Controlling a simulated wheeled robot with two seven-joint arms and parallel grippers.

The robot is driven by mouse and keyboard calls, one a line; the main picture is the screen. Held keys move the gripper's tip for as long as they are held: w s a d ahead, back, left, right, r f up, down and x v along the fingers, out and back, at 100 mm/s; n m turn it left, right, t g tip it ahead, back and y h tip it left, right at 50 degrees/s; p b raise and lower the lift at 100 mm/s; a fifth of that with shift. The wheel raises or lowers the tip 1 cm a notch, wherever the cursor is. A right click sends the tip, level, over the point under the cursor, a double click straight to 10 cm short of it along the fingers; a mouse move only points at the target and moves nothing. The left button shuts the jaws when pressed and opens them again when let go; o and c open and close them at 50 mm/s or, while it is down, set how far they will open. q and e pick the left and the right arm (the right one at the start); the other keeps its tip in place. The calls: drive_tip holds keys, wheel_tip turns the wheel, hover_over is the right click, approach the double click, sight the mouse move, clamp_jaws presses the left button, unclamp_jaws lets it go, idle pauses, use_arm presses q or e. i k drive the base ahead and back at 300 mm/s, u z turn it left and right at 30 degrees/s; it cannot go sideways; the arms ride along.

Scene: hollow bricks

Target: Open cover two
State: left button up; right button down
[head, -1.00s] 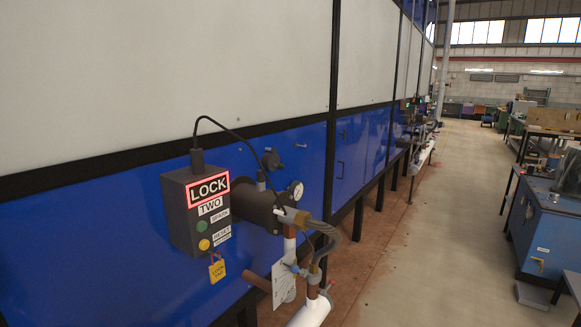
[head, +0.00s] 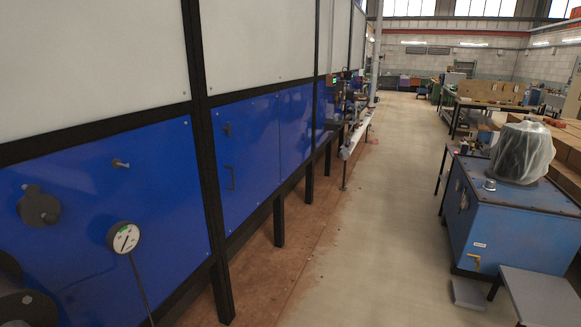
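No part now in view carries the label "two", and I cannot tell which part is cover two. A dark round disc (head: 39,208) is fixed on the near blue panel (head: 150,190) at the left, with a small knob-like part at its top. A small bolt or peg (head: 121,163) sticks out of the same panel. A white-faced round gauge (head: 124,238) stands in front of it on a thin dark stem. Dark rounded parts (head: 25,306) are cut off at the lower left. Neither of my grippers is in view.
A farther blue panel (head: 255,150) has a dark handle (head: 229,178). Dark posts (head: 222,275) support the wall. A clear aisle (head: 385,220) runs ahead. At the right stand a blue cabinet (head: 520,230) with a plastic-wrapped object (head: 523,152) on top and a low grey table (head: 542,297).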

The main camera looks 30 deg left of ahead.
sight(41, 209)
drive_tip(key=i, duration=2.6)
drive_tip(key=u, duration=3.1)
